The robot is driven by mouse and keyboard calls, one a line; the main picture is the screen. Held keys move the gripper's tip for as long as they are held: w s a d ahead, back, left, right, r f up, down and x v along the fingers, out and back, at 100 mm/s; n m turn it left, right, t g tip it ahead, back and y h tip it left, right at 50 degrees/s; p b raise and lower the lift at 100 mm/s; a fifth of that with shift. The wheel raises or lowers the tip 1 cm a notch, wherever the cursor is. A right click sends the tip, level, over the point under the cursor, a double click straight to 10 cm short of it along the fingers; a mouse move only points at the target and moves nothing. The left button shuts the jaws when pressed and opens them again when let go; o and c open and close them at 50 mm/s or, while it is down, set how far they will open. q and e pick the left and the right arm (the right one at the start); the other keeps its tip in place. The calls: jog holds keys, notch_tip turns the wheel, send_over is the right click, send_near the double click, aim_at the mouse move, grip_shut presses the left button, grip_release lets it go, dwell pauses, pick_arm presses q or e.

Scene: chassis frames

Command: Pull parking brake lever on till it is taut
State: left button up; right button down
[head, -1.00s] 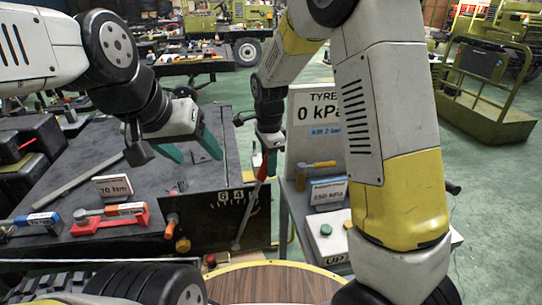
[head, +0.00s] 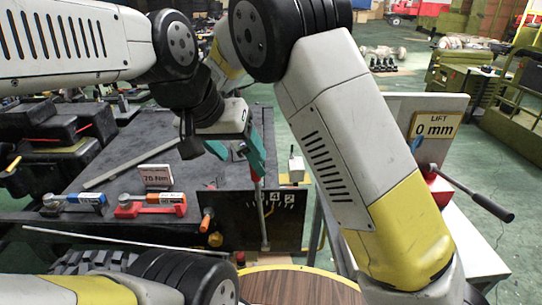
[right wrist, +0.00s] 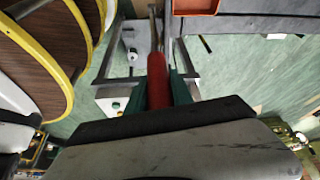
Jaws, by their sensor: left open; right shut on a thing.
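The parking brake lever stands in front of a dark panel (head: 285,228) with a numbered scale. Its grey shaft (head: 263,218) is nearly upright, its top leaning slightly left. In the right wrist view its red grip (right wrist: 157,82) lies between the teal fingers of my right gripper (right wrist: 160,76), which is shut on it. In the head view that gripper is mostly hidden behind my left arm. My left gripper (head: 236,152) is open and empty, in front of the lever's top. The digits 4 and 2 show on the scale; the rest is covered.
A dark bench holds a blue torque tool (head: 75,203), a red one (head: 150,204) and a 70 Nm sign (head: 155,176). On the right stand a "LIFT 0 mm" sign (head: 435,125) and a black-handled lever (head: 492,208). A round wooden top (head: 290,287) is at the front.

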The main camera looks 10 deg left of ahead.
jog(key=c, duration=1.1)
grip_release()
jog(key=v, duration=0.7)
jog(key=shift+a+r, duration=0.15)
jog(key=shift+r, duration=0.25)
